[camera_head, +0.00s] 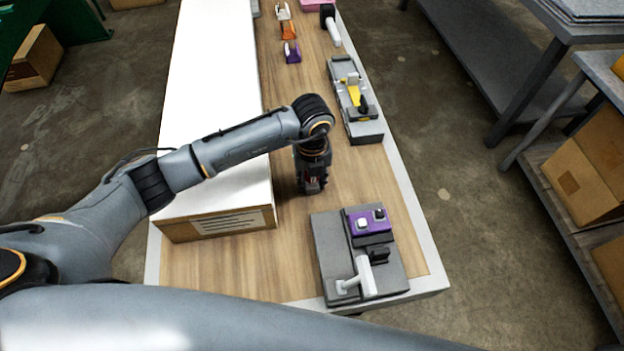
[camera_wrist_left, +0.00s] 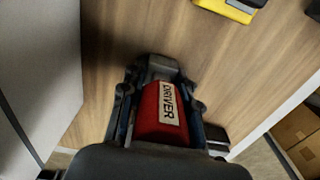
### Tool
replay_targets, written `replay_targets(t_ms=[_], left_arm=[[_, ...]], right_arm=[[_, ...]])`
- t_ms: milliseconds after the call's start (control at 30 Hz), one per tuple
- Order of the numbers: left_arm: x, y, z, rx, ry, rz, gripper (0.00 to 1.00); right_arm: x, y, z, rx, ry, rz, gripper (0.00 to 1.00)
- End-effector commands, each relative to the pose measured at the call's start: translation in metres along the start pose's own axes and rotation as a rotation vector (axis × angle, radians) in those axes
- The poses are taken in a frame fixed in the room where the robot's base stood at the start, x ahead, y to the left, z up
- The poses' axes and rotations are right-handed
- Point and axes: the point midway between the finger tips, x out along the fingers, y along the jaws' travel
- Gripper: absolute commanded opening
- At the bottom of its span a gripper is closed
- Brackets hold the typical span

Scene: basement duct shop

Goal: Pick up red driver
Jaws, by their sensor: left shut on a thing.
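The red driver (camera_wrist_left: 150,110) has a white label reading DRIVER and sits between the fingers of my left gripper (camera_wrist_left: 160,100) in the left wrist view. In the head view, my left gripper (camera_head: 314,188) points down over the wooden table, between the long white box and the grey fixtures. I cannot tell whether the driver touches the table. My right gripper is not in view.
The long white box (camera_head: 215,90) lies left of the gripper. A grey fixture (camera_head: 329,235) with a purple block (camera_head: 362,227) stands in front, and another grey holder (camera_head: 363,131) with a yellow part lies behind right. A purple item (camera_head: 292,52) sits farther back. Bare wood (camera_head: 255,265) shows at front left.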

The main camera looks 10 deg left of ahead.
Motion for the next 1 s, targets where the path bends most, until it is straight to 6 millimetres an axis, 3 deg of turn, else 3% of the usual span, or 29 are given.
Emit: replay_targets(t_ms=[267, 467, 800, 1000], left_arm=[[-0.006, -0.001, 0.001, 0.000, -0.002, -0.002, 0.00], [-0.030, -0.001, 0.001, 0.001, -0.004, -0.003, 0.00], [-0.092, -0.002, -0.057, 0.008, -0.003, -0.005, 0.00], [-0.111, -0.002, -0.099, 0.006, -0.003, -0.004, 0.00]], right_arm=[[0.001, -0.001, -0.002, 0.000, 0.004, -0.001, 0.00], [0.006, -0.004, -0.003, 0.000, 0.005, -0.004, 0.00], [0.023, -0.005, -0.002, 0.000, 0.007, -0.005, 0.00], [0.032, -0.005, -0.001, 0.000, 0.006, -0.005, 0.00]])
